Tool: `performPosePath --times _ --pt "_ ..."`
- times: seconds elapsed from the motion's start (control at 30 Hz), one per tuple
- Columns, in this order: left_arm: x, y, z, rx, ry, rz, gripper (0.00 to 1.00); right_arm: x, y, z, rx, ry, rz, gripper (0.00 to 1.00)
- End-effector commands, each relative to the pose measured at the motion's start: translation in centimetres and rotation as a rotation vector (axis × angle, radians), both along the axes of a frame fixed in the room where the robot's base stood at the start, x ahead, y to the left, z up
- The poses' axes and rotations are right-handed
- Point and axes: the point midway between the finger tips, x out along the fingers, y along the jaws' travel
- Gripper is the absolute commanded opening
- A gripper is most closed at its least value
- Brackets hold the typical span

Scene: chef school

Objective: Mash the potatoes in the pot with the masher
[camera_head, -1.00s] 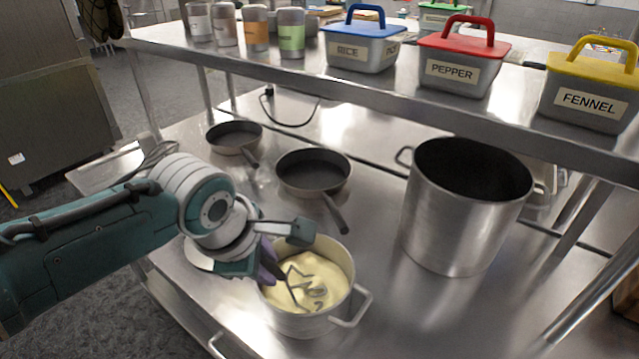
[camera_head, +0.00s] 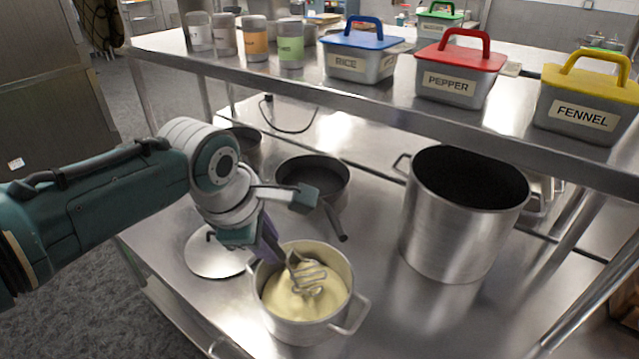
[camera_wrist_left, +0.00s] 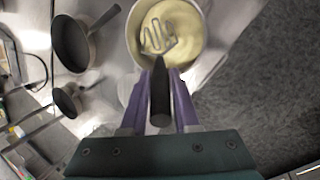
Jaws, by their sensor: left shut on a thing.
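A cream-coloured pot (camera_head: 344,275) with two side handles stands on the steel counter and holds pale yellow potatoes (camera_head: 290,300) with a smooth mashed look. It also shows at the top of the left wrist view (camera_wrist_left: 198,62). My left gripper (camera_head: 268,243) is above the pot's left rim, shut on the dark handle of the masher (camera_wrist_left: 158,95). The masher's wavy wire head (camera_head: 308,278) is over the potatoes inside the pot, at or just above their surface; I cannot tell if it touches. My right gripper is not in view.
A large steel stockpot (camera_head: 455,225) stands right of the pot. A dark pan (camera_head: 315,175) lies behind it, and another pan (camera_head: 245,150) is partly behind my arm. A round metal lid (camera_head: 208,255) lies left. A shelf (camera_head: 300,85) with labelled boxes overhangs the back.

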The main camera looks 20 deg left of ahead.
Motion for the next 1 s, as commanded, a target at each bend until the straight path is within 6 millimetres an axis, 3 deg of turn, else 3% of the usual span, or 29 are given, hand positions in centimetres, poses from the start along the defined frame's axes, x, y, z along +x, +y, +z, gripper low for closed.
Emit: performPosePath --times 0.37,1.0 --pt "0.1 0.0 0.0 -0.001 0.000 0.000 0.00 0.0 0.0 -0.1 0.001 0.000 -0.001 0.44" --pt "0.1 0.0 -4.2 -0.001 -0.001 0.001 0.00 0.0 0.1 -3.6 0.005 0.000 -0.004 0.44"
